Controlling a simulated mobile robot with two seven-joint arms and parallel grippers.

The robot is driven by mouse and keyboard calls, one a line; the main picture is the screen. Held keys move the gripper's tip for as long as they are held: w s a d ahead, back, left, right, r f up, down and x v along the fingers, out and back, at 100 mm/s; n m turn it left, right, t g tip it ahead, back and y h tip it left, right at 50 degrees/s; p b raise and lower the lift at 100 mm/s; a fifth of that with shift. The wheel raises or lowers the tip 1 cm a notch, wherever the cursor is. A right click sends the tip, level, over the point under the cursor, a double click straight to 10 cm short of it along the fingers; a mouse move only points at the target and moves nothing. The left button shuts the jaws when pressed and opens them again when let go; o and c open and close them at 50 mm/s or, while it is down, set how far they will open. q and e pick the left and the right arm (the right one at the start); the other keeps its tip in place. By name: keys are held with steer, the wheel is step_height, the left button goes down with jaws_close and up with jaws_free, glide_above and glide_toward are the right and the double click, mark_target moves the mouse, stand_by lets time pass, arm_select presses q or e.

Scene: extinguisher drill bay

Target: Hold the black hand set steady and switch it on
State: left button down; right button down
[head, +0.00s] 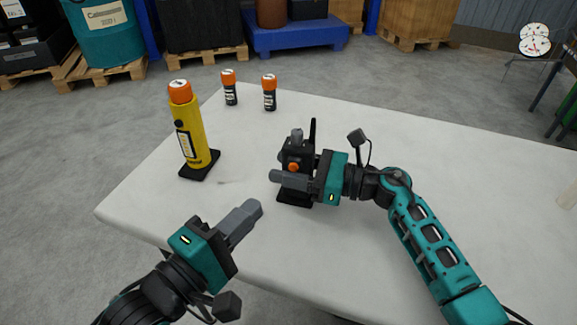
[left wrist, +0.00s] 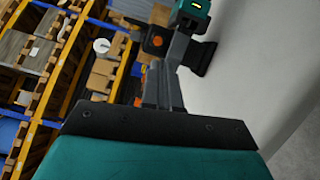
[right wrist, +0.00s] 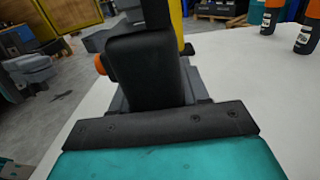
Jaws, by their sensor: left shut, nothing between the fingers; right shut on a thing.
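The black hand set (head: 298,152) stands upright on a black base (head: 294,198) on the white table, with a short antenna and an orange knob (head: 293,167) on the side facing me. My right gripper (head: 288,178) is shut on the hand set's body from the right. The hand set fills the middle of the right wrist view (right wrist: 142,70), its orange knob at the left edge. My left gripper (head: 250,208) is shut and empty, below and left of the hand set and apart from it. The left wrist view shows the orange knob (left wrist: 157,41) beyond its fingers (left wrist: 163,85).
A yellow cylinder with an orange cap (head: 190,130) stands on a black base at the table's left. Two small black bottles with orange caps (head: 230,90) (head: 269,95) stand at the back. The table (head: 440,150) is clear on the right.

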mark_target(293, 167)
arm_select(q)
steer(key=w+d+r+g+h, duration=0.1)
steer(key=w+d+g+h, duration=0.1)
steer(key=w+d+g, duration=0.3)
steer(key=shift+w+g+h, duration=0.4)
steer(key=shift+w+g, duration=0.15)
steer(key=shift+g, duration=0.35)
stand_by(0.4)
steer(key=shift+w, duration=0.1)
stand_by(1.8)
